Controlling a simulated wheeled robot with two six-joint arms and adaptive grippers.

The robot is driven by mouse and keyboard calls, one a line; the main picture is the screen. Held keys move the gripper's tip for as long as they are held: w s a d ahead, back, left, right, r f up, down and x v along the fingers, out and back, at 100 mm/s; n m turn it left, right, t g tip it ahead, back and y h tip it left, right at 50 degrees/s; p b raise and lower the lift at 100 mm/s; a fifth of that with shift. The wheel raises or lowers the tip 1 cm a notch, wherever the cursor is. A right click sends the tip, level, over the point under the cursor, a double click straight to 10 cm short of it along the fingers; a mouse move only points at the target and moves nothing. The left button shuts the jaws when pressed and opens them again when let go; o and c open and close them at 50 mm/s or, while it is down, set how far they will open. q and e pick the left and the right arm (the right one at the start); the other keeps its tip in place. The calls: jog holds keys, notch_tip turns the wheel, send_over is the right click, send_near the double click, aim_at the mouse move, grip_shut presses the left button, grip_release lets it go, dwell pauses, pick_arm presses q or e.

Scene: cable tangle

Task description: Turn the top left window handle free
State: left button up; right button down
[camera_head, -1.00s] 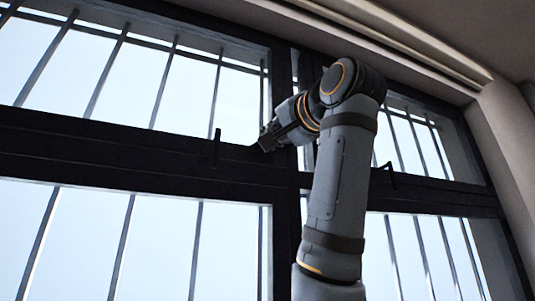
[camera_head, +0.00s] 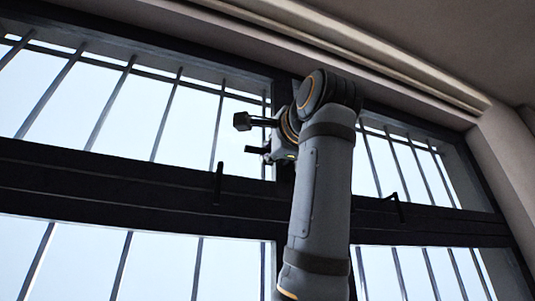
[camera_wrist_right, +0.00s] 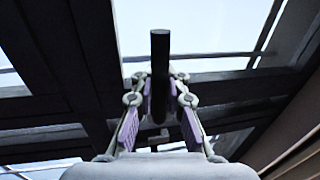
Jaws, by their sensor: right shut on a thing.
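The left window handle (camera_head: 218,183) is a dark upright lever on the dark cross frame (camera_head: 100,185), below the upper left pane. In the head view my right gripper (camera_head: 262,136) is above and to the right of this handle, visibly apart from it in the picture. A dark bar (camera_wrist_right: 160,65) stands up between the right gripper's fingers (camera_wrist_right: 161,88) in the right wrist view, and they are shut on it. In the head view a dark stem with a blocky end (camera_head: 242,121) points left from the gripper. My left gripper is not in view.
Another dark handle (camera_head: 394,206) is on the frame at the right. Metal bars (camera_head: 111,103) run behind the panes. A thick dark upright post divides the windows behind my right arm. A pale wall and ceiling edge (camera_head: 495,175) close in at the right.

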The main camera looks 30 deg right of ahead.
dwell(0.5)
jog(key=c, duration=1.3)
grip_release()
jog(key=shift+d, duration=0.15)
jog(key=shift+c, duration=0.2)
jog(key=v, duration=1.2)
jog(key=shift+w+f, duration=0.1)
jog(key=shift+w, duration=0.05)
